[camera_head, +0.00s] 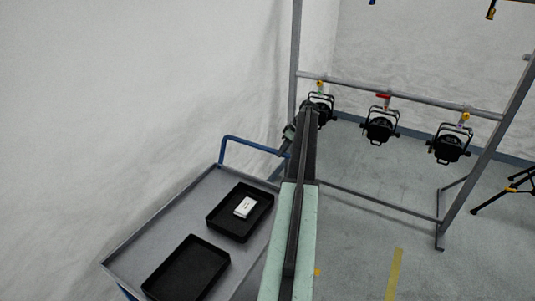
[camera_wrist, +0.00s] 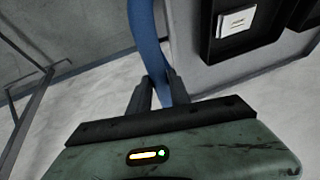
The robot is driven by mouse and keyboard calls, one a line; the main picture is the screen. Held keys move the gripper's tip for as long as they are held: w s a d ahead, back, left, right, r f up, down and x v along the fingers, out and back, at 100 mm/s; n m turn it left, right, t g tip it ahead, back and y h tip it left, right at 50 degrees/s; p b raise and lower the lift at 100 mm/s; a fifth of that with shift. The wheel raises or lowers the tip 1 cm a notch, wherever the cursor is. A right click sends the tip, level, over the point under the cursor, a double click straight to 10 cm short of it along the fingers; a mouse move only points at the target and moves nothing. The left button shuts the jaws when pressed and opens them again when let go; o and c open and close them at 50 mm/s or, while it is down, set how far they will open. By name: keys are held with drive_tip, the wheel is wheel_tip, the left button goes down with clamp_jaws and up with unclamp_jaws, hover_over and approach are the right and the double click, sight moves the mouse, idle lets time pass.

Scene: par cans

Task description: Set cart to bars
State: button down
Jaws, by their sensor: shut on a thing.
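The cart (camera_head: 160,217) stands at the lower left in the head view, with a grey top and a blue handle (camera_head: 250,145) at its far end. In the wrist view the blue handle (camera_wrist: 148,45) runs down between the fingers of my gripper (camera_wrist: 160,88), which is shut on it. In the head view my arm hides the grip. The bars (camera_head: 420,98) are a grey metal frame at the right, apart from the cart. Black par cans (camera_head: 380,127) hang in a row from its crossbar by coloured clamps.
Two black trays (camera_head: 187,268) lie on the cart; the farther one holds a small white box (camera_head: 244,207). A white wall rises along the cart's left. Dark tripod legs (camera_head: 500,193) stand at the right edge. The floor with yellow tape (camera_head: 393,272) is clear at the lower right.

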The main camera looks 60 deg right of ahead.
drive_tip(key=shift+s+d, duration=0.15)
drive_tip(key=shift+d, duration=0.25)
drive_tip(key=shift+w+a, duration=0.15)
drive_tip(key=shift+w, duration=0.1)
drive_tip(key=c, duration=1.2)
unclamp_jaws()
drive_tip(key=shift+w, duration=0.1)
